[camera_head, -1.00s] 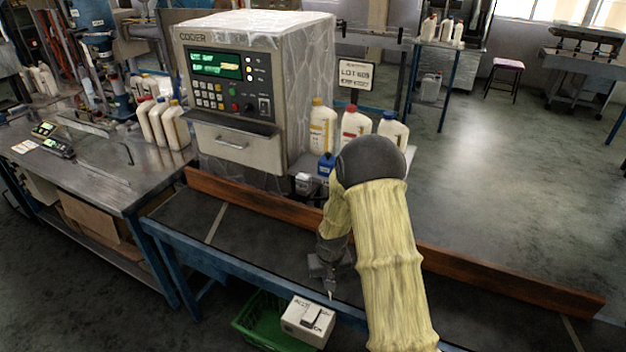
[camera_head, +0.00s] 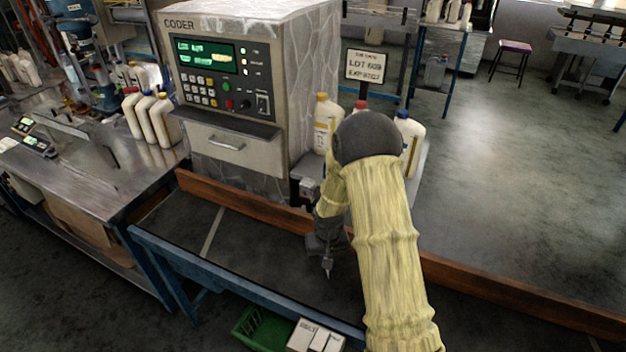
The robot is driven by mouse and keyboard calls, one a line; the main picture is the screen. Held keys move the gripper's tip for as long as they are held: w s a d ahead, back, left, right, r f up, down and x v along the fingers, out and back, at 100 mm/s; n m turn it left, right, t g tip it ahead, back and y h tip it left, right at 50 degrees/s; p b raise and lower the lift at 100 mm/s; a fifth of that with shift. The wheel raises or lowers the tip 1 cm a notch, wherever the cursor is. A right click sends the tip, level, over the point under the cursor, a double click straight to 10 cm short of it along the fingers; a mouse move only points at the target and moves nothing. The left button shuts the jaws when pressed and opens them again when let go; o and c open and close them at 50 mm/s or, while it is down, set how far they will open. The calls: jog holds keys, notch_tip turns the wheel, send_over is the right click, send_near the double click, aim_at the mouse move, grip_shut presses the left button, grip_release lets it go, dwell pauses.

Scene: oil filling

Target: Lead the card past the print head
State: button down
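The coder (camera_head: 238,148) is a pale grey cabinet with a lit green display, standing behind the wooden rail. A small dark and grey unit, which looks like the print head (camera_head: 308,188), sits at its lower right corner, just behind the rail. My gripper (camera_head: 327,272) points down over the dark bench top, in front of the rail and a little to the right of that unit. It is small and dark, and its finger gap does not show. I cannot make out a card in it or on the bench; my arm hides part of the area.
The wooden rail (camera_head: 245,203) runs along the bench (camera_head: 180,222). Jugs (camera_head: 327,122) and a lot sign (camera_head: 366,66) stand behind my arm. A green crate (camera_head: 262,330) and white box (camera_head: 316,338) are below the front edge. Bench top left of my gripper is clear.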

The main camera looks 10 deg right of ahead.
jog(key=shift+w, duration=0.2)
jog(key=w+r+m+p, duration=0.3)
jog(key=r+m+p, duration=0.1)
jog(key=m, duration=0.4)
jog(key=w+r+m+g+p, duration=0.1)
jog(key=w+r+m+p, duration=0.2)
jog(key=r+m+p, duration=0.2)
jog(key=w+r+m+g+h+p, duration=0.1)
jog(key=w+r+m+p, duration=0.2)
jog(key=r+m+p, duration=0.2)
notch_tip(320, 180, up, 3)
jog(key=m, duration=0.7)
jog(key=shift+w+a, duration=0.25)
jog(key=shift+a, duration=0.1)
jog(key=shift+f, duration=0.15)
